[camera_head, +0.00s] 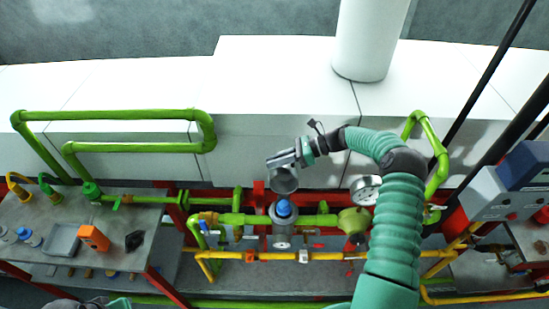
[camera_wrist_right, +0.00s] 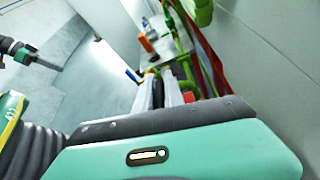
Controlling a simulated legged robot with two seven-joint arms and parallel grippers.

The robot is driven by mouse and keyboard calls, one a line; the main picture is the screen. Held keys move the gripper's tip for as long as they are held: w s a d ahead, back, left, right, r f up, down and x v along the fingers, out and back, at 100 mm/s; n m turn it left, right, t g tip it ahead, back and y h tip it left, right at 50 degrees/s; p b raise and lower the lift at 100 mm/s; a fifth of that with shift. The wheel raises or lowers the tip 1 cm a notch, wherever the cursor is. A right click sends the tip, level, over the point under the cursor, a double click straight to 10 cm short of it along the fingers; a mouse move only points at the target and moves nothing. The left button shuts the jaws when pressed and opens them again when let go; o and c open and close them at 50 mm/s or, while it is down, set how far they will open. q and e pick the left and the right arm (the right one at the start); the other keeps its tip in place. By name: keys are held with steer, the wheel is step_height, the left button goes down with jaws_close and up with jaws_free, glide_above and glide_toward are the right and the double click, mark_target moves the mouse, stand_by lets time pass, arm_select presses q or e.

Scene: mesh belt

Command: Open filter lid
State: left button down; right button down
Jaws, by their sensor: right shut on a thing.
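My right gripper (camera_head: 276,160) reaches in over the pipework from the right and is shut on the grey, cup-shaped filter lid (camera_head: 284,184). The lid hangs just above and behind the filter housing (camera_head: 282,226) and looks apart from it. The housing's top is open and a blue filter (camera_head: 284,208) shows in it. In the right wrist view my right gripper's fingers (camera_wrist_right: 168,90) show beyond the teal wrist; the lid cannot be made out there. Dark and teal parts of my left arm show at the bottom left of the head view, its fingers indistinct.
A pressure gauge (camera_head: 366,189) and green pipes stand right of the housing, close to my right arm. A grey workbench (camera_head: 60,215) at left bears an orange box (camera_head: 94,238) and a grey tray (camera_head: 62,239). A white ledge (camera_head: 270,90) and a white column (camera_head: 368,40) lie behind.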

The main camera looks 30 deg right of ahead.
steer(key=shift+s+f, duration=0.1)
steer(key=shift+f, duration=0.25)
steer(key=c, duration=1.6)
jaws_free()
steer(key=shift+d, duration=0.1)
steer(key=shift+o, duration=0.6)
steer(key=shift+d+r, duration=0.1)
steer(key=shift+r, duration=0.1)
steer(key=shift+d, duration=0.2)
steer(key=b+v, duration=0.1)
steer(key=v, duration=0.1)
steer(key=b+v, duration=0.2)
steer(key=v, duration=0.1)
steer(key=shift+s+d+f, duration=0.1)
steer(key=shift+d+f, duration=0.05)
steer(key=shift+d, duration=0.05)
steer(key=b+v, duration=0.3)
steer(key=v, duration=0.8)
steer(key=shift+r, duration=0.2)
